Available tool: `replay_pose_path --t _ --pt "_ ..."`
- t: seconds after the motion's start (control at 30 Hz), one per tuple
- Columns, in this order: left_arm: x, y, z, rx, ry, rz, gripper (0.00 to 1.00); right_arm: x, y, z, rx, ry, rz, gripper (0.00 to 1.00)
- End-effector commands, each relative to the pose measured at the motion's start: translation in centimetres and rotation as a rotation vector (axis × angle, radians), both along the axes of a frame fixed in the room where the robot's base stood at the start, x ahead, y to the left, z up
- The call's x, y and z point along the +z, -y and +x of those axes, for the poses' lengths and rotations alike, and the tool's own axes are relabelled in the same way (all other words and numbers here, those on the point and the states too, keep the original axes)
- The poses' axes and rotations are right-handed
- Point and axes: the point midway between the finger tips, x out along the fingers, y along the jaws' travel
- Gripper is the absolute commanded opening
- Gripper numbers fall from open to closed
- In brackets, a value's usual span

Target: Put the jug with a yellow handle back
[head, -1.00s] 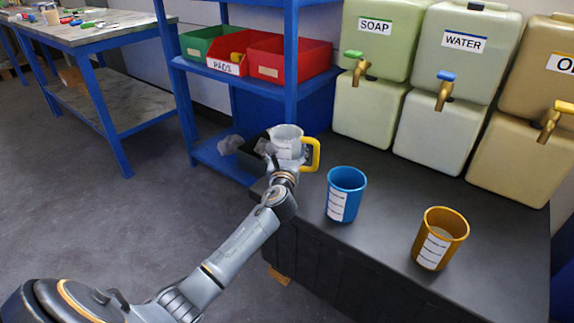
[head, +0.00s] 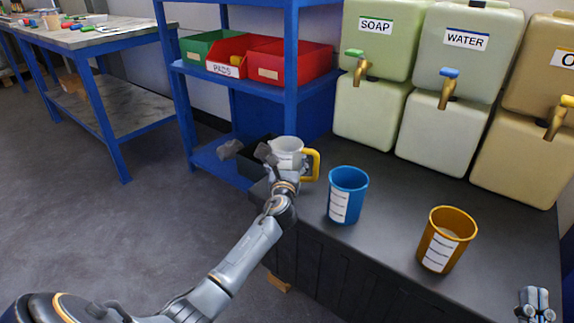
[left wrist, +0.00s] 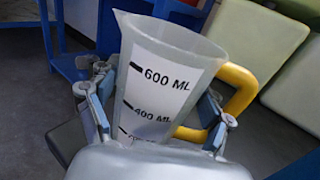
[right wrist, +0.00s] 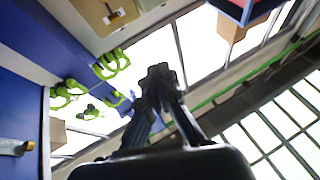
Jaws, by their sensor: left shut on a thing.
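The clear jug with a yellow handle (head: 288,148) is at the counter's far left corner in the head view. It is upright there, its handle to the right. My left gripper (head: 278,165) is shut around its body. In the left wrist view the jug (left wrist: 165,75) stands between the two fingers, with its 600 ML and 400 ML marks showing. Its base is hidden, so I cannot tell whether it touches the counter. My right gripper (head: 535,300) is at the lower right of the head view, empty; its fingertips meet in the right wrist view (right wrist: 160,80).
A blue cup (head: 347,194) and an orange cup (head: 445,240) stand on the dark counter (head: 390,200). Soap (head: 378,40) and water (head: 470,50) tanks with taps line its back. A blue shelf (head: 235,75) with red and green bins is behind the jug.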

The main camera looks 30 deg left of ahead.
Motion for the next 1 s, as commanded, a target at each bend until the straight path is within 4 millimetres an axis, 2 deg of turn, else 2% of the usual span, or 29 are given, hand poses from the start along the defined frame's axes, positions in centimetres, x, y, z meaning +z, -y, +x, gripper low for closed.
replay_pose_path --t 0.13,0.57,0.6,0.67,1.0 --pt "-0.3 0.0 0.0 0.001 0.001 0.000 0.36 0.8 0.0 -0.4 0.002 0.052 0.015 0.00" --pt "-0.5 0.0 0.0 0.001 0.000 0.001 0.36 1.3 0.0 -0.7 0.005 0.080 0.022 0.00" --pt "-0.5 0.0 0.0 0.001 -0.001 0.001 0.88 1.4 0.0 -0.7 0.005 0.082 0.023 0.00" --pt "-0.5 0.0 0.0 0.001 -0.001 0.001 1.00 1.3 0.0 -0.7 0.005 0.081 0.023 0.00" --pt "-0.5 0.0 0.0 0.001 -0.001 0.001 1.00 1.3 0.0 -0.7 0.005 0.078 0.023 0.00"
